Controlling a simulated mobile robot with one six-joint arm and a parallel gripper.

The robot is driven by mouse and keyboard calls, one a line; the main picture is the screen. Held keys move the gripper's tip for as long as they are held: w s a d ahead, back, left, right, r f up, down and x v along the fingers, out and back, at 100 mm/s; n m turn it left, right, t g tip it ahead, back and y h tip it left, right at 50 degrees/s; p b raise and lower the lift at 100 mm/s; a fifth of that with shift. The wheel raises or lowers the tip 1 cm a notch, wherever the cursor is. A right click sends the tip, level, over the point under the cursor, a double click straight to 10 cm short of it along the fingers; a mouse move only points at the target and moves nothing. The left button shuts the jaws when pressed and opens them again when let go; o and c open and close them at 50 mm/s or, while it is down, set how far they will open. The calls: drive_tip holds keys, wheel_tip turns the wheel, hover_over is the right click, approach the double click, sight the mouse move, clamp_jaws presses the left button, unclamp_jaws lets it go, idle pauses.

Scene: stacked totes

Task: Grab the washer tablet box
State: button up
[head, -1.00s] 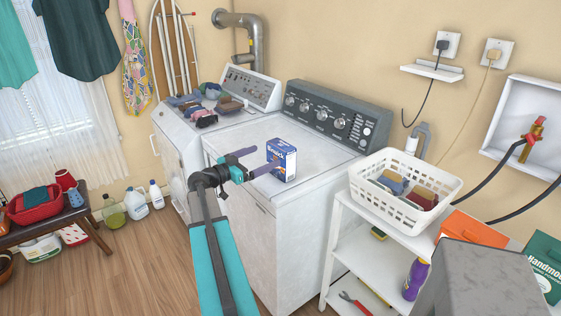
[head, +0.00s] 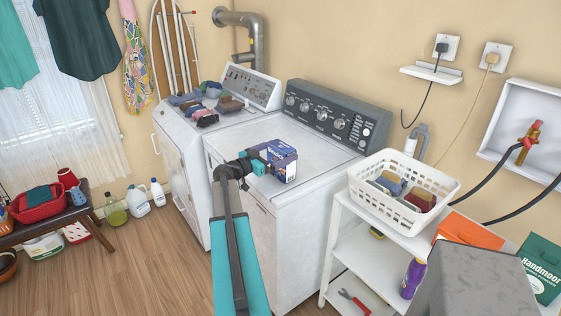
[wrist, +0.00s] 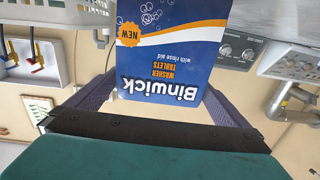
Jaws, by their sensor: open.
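The washer tablet box (head: 284,166) is blue, white and orange and stands upright on top of the front washing machine (head: 240,148). In the wrist view the box (wrist: 172,50) shows its label "Binwick Washer Tablets", upside down in the picture. My gripper (head: 276,160) is at the box, with one finger seen along its top and far side in the head view. In the wrist view the purple fingers of my gripper (wrist: 160,98) are open, one on either side of the box. The near finger is partly hidden in the head view.
A white basket with cloths (head: 430,209) stands on the white shelf cart (head: 350,245) to the right. The washer top left of the box is clear.

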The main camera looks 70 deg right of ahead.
sight(288, 146)
drive_tip(key=shift+d, duration=0.1)
drive_tip(key=shift+s+d+r+p, duration=0.15)
drive_tip(key=shift+s+d+p, duration=0.1)
drive_tip(key=shift+d+p, duration=0.3)
drive_tip(key=shift+s+d+r+p, duration=0.15)
drive_tip(key=shift+s+d+p, duration=0.1)
drive_tip(key=shift+d+p, duration=0.3)
drive_tip(key=shift+p+x, duration=0.65)
drive_tip(key=shift+x, duration=0.7)
drive_tip(key=shift+f, duration=0.15)
drive_tip(key=c, duration=1.4)
